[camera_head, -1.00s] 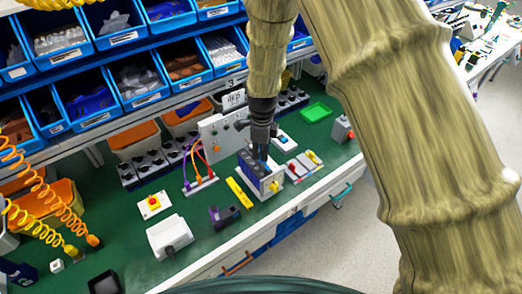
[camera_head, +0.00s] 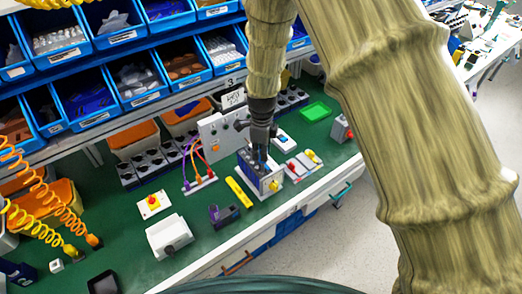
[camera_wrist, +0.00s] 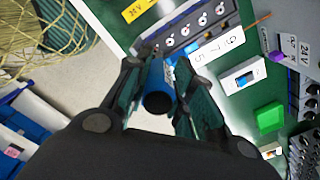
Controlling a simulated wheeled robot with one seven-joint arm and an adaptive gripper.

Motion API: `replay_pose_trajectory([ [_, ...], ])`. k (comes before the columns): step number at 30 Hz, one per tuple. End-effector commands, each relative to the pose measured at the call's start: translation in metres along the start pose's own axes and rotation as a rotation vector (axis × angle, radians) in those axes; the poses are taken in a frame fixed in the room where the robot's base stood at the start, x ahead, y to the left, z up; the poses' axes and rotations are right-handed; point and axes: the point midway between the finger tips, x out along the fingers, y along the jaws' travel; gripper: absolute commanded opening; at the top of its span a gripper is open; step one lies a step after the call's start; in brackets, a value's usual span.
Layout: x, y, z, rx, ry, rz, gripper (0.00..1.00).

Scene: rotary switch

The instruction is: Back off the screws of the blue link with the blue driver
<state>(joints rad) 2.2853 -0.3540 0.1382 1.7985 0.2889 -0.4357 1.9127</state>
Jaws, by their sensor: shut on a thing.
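My gripper (camera_head: 262,152) points down over the dark terminal block (camera_head: 249,169) on the green bench. In the wrist view, my gripper (camera_wrist: 160,92) is shut on the blue driver (camera_wrist: 158,92), whose dark round end faces the camera. The driver's tip and its contact with the block are hidden. The terminal block also shows in the wrist view (camera_wrist: 183,42) beyond the fingers, with a row of round screw holes. A small blue part, which may be the blue link, shows beside the driver, mostly covered. I cannot tell whether any screw has turned.
A grey panel (camera_head: 216,136) with colored cables stands left of the block. A yellow strip (camera_head: 239,192) and a dark purple holder (camera_head: 224,216) lie nearby. Blue bins (camera_head: 146,85) line the back. A green tray (camera_head: 315,112) is at the back right.

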Motion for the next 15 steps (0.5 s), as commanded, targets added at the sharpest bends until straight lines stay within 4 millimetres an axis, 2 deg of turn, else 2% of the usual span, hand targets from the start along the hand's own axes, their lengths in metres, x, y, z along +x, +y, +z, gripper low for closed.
replay_pose_trajectory([
  [1,0.0023,0.0081,0.0104,-0.043,0.038,-0.022,0.00],
  [10,0.0022,0.0091,0.0107,-0.063,0.037,-0.021,0.00],
  [15,0.0023,0.0146,0.0118,-0.221,0.033,-0.018,0.00],
])
